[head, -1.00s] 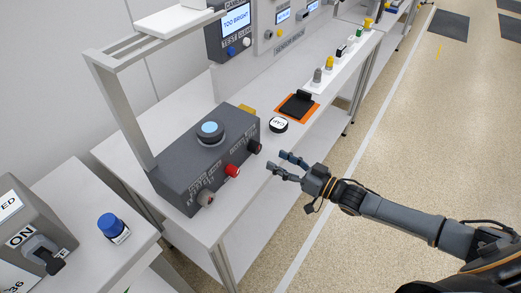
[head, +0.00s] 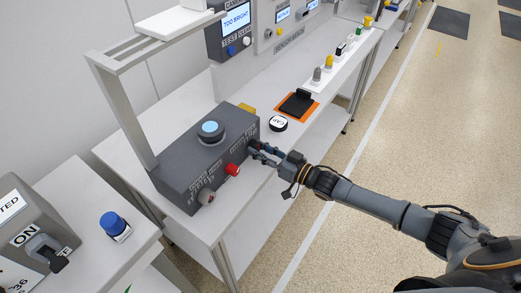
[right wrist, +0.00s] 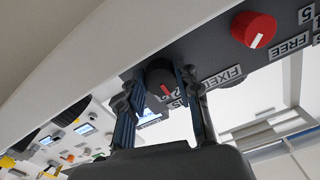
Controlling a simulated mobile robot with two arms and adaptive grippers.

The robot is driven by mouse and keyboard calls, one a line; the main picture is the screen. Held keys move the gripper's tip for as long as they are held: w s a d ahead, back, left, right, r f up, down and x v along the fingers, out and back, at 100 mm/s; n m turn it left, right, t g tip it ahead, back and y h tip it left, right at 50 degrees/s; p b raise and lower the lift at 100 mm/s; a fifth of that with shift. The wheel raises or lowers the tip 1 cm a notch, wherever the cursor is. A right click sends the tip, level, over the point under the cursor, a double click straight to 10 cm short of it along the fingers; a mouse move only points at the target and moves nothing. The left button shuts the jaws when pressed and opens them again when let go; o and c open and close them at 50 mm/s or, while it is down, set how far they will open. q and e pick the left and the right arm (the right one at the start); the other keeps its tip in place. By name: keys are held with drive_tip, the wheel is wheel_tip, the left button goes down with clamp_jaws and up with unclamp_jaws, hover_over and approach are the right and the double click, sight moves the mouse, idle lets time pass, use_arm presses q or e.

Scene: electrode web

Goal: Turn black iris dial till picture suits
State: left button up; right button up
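The black iris dial (right wrist: 160,82) is on the front face of a dark grey control box (head: 176,172). In the right wrist view it has a red pointer mark and sits between the two fingers of my right gripper (right wrist: 161,88). The fingers are spread to either side of it; whether they touch its sides is hard to tell. In the head view my right gripper (head: 257,151) is at the box's right end and hides the dial. A camera screen (head: 236,19) at the back reads "TOO BRIGHT". My left gripper is not in view.
A red knob (head: 233,170) and a grey knob (head: 206,196) sit left of the dial on the same face. A round cap (head: 278,124) and an orange mat (head: 297,107) lie right of the box. The floor in front of the bench is clear.

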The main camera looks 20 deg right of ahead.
drive_tip(key=shift+c, duration=1.1)
drive_tip(key=shift+n, duration=0.3)
drive_tip(key=shift+w+d+n+b, duration=0.1)
drive_tip(key=shift+n+b, duration=0.55)
drive_tip(key=shift+n, duration=1.95)
drive_tip(key=o, duration=1.1)
drive_tip(key=shift+o, duration=0.2)
drive_tip(key=v, duration=1.2)
